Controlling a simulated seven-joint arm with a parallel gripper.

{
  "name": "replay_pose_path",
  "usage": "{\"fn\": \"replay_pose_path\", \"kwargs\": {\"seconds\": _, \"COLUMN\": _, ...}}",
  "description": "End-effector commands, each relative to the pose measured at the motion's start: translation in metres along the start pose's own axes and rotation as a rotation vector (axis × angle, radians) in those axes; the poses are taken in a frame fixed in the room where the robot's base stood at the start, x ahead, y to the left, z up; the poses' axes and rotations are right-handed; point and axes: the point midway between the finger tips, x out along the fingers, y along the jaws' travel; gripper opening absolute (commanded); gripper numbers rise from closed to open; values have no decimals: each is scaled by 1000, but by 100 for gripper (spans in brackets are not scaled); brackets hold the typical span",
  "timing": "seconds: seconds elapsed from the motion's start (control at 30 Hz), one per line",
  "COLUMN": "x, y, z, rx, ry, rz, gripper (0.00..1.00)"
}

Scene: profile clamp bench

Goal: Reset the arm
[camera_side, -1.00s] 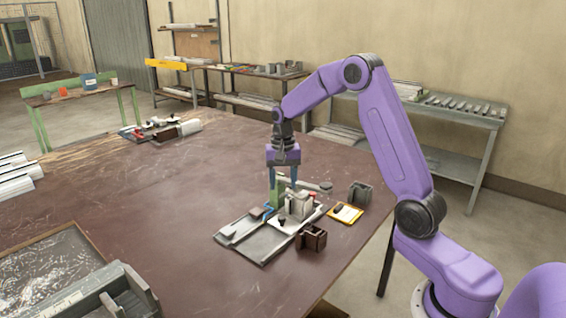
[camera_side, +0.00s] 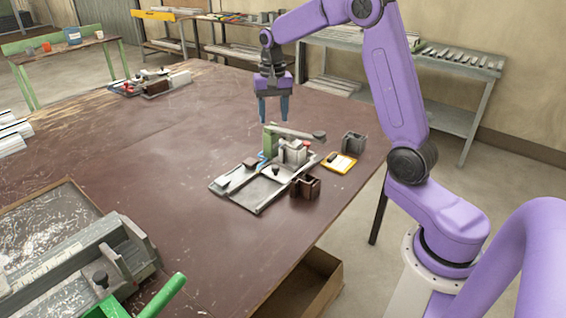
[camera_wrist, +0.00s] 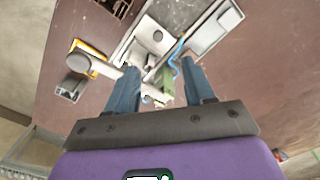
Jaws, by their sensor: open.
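My gripper (camera_side: 273,120) is open and empty, with its blue fingers pointing down. It hangs above the clamp fixture (camera_side: 252,193), clear of it. The fixture is a grey base plate with a green upright block (camera_side: 270,141), a pale clamp block and a lever arm with a round dark end (camera_side: 319,135). In the wrist view my gripper (camera_wrist: 163,88) shows its two fingers apart, with the green block (camera_wrist: 166,82) and part of the fixture seen below and between them.
A dark brown box (camera_side: 306,187), a grey holder (camera_side: 354,143) and a yellow-edged pad (camera_side: 339,163) stand near the fixture. A tray (camera_side: 50,235) and a large grey profile device (camera_side: 95,262) fill the front left. The brown table's (camera_side: 150,170) middle is clear.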

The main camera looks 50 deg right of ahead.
Motion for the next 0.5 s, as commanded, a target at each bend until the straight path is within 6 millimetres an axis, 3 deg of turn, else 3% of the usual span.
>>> {"fn": "replay_pose_path", "kwargs": {"seconds": 0.2, "x": -8, "y": -27, "z": 67, "rx": -283, "ry": 5, "rz": -5, "gripper": 53}}
{"fn": "replay_pose_path", "kwargs": {"seconds": 0.5, "x": -12, "y": -31, "z": 166, "rx": -693, "ry": 10, "rz": -11, "gripper": 53}}
